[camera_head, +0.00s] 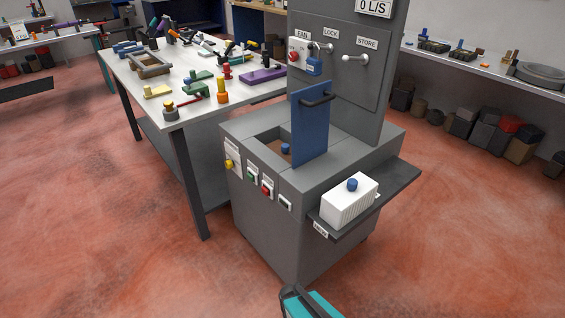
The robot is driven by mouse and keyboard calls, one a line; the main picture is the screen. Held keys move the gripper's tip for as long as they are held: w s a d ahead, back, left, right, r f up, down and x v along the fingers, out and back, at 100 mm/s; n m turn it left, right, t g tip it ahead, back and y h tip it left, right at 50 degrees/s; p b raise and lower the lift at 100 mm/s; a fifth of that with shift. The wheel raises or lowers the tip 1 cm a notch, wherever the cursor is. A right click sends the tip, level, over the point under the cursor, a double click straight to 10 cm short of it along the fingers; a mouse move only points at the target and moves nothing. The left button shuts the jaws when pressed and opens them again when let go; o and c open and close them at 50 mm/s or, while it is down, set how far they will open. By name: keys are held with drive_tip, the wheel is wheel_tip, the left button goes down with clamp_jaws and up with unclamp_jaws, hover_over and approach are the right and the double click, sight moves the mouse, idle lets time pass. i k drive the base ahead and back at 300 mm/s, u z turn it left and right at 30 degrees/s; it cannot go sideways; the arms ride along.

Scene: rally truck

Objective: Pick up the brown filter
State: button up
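A grey machine cabinet (265,215) stands in the middle, with a square opening in its top. A blue knob (286,148) shows down inside the opening, with a small brownish patch around it that may be the brown filter; the rest is hidden by the walls. A blue lid (310,130) with a dark handle stands upright at the right side of the opening. A white ribbed filter (349,203) with a blue knob sits on the side shelf. My gripper (292,292) shows only partly at the bottom edge, apart from the cabinet; its fingers are unclear.
A tall grey panel (365,85) with a fan switch, blue padlock and knobs rises behind the opening. The dark side shelf (390,188) juts out right. A cluttered white worktable (140,75) stands close on the left. The red floor in front is clear.

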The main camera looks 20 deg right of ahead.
sight(284, 150)
drive_tip(key=z, duration=0.4)
drive_tip(key=i, duration=0.5)
drive_tip(key=u, duration=4.05)
drive_tip(key=i, duration=0.1)
drive_tip(key=z, duration=2.25)
drive_tip(key=i, duration=0.35)
drive_tip(key=z, duration=0.05)
